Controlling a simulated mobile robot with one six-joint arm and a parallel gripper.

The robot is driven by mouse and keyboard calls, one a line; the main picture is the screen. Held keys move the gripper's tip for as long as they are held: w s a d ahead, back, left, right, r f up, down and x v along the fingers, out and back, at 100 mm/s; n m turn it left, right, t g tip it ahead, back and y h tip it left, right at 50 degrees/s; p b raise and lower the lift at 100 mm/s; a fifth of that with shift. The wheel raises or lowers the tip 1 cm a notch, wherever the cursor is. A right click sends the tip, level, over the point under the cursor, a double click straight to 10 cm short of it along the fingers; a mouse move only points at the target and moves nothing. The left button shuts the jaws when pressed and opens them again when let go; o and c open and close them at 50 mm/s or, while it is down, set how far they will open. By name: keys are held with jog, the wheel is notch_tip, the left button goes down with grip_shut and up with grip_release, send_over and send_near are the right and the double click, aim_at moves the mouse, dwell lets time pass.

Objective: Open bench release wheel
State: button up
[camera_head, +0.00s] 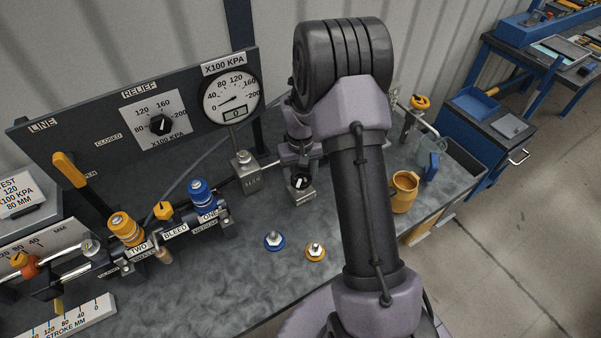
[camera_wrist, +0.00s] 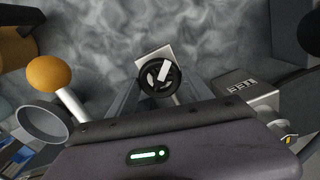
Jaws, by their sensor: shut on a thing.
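The release wheel is a small black round wheel with a white mark across it. It shows in the wrist view (camera_wrist: 160,77) at the centre, in front of a pale square plate, and in the head view (camera_head: 300,182) below my wrist. My gripper (camera_head: 300,190) comes down over the bench just right of the grey block under the gauge. Its jaws are shut on the wheel, one finger on each side in the wrist view. The fingertips are partly hidden by the wheel and the gripper body.
The gauge (camera_head: 231,98) stands behind, its display showing 0. Blue (camera_head: 274,240) and orange (camera_head: 315,252) couplers lie in front on the bench. An orange mug (camera_head: 404,190) stands right of my arm, and an orange-knobbed lever (camera_head: 419,102) behind it. The coupler manifold (camera_head: 165,232) fills the left.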

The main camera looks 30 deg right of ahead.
aim_at(300, 178)
jog(key=n+p, duration=0.1)
jog(key=n, duration=0.3)
jog(key=shift+r+n, duration=0.1)
jog(key=shift+n, duration=0.2)
jog(key=shift+n+p, duration=0.7)
jog(key=shift+n, duration=1.6)
jog(key=o, duration=1.4)
notch_tip(300, 178, up, 17)
jog(key=p, duration=0.4)
jog(key=shift+r, duration=0.15)
